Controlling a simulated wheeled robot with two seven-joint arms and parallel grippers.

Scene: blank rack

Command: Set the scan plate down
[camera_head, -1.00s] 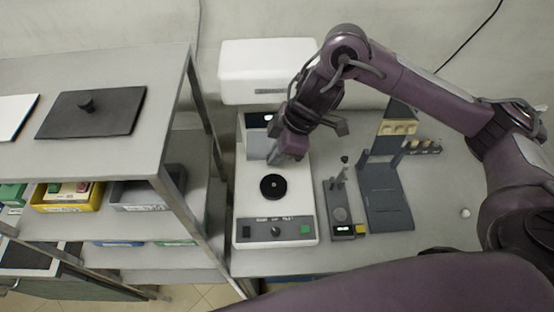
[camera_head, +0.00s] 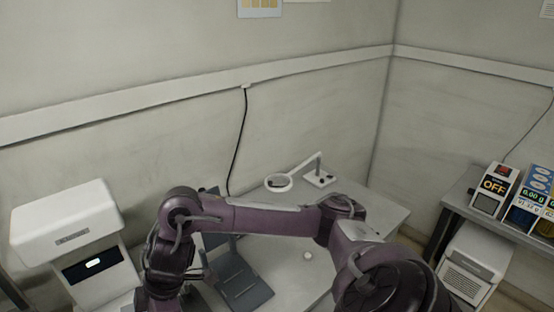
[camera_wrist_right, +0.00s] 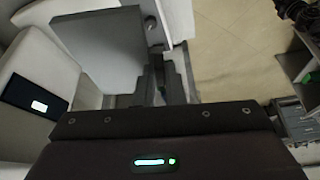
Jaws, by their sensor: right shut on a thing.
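A flat grey square plate (camera_wrist_right: 100,48), which I take to be the scan plate, shows in the right wrist view. My right gripper (camera_wrist_right: 160,82) is shut on it near its right edge. The plate appears tilted to the camera and held up; I cannot tell whether it touches anything below. In the head view my right arm runs down to the bottom edge, and the plate and the fingertips are out of the picture. My left gripper is in neither view.
A white machine with a lit dark display (camera_head: 92,264) stands at the left, and its display also shows in the wrist view (camera_wrist_right: 38,105). A dark stand (camera_head: 240,280) and a ring magnifier (camera_head: 279,182) are on the bench. Boxed instruments (camera_head: 495,190) stand on a table at the right.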

